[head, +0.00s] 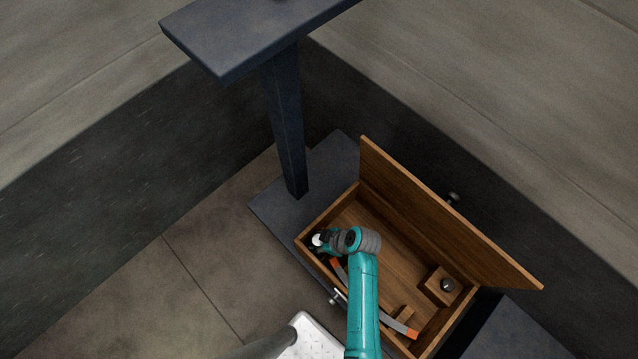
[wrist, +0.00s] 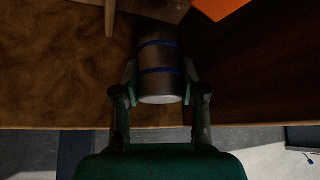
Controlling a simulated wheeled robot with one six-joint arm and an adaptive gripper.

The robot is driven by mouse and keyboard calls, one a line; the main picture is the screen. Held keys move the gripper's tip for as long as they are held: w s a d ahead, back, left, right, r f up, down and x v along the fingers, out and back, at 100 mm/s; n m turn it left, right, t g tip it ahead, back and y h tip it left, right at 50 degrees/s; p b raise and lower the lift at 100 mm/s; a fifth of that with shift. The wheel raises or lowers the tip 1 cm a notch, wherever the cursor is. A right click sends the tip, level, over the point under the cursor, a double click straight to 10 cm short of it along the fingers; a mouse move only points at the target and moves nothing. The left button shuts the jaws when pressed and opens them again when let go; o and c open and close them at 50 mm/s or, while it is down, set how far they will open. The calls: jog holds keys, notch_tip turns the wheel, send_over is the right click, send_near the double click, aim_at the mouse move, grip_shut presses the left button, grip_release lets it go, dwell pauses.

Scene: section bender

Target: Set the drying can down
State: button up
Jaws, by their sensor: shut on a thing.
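The drying can (wrist: 160,65) is a dark cylinder with two blue bands and a pale end face, seen in the wrist view between my two fingers. My gripper (wrist: 160,80) is shut on it, one finger on each side. In the head view my gripper (head: 324,241) is at the left end of an open wooden box (head: 390,236), and the can's pale end (head: 316,240) shows beside it. Wood lies behind the can in the wrist view. I cannot tell whether the can touches the box floor.
A curved grey tool (head: 385,321) with orange ends lies in the box along its near side. A wooden block with a round dark knob (head: 446,285) is at the right end. The raised lid (head: 440,212) stands along the far side. A dark post (head: 284,120) rises behind the box.

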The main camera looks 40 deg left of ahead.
aim_at(319, 245)
jog(key=shift+f, duration=2.6)
jog(key=shift+f, duration=0.15)
jog(key=o, duration=0.9)
jog(key=v, duration=1.2)
jog(key=shift+w+d, duration=0.1)
jog(key=shift+d, duration=0.05)
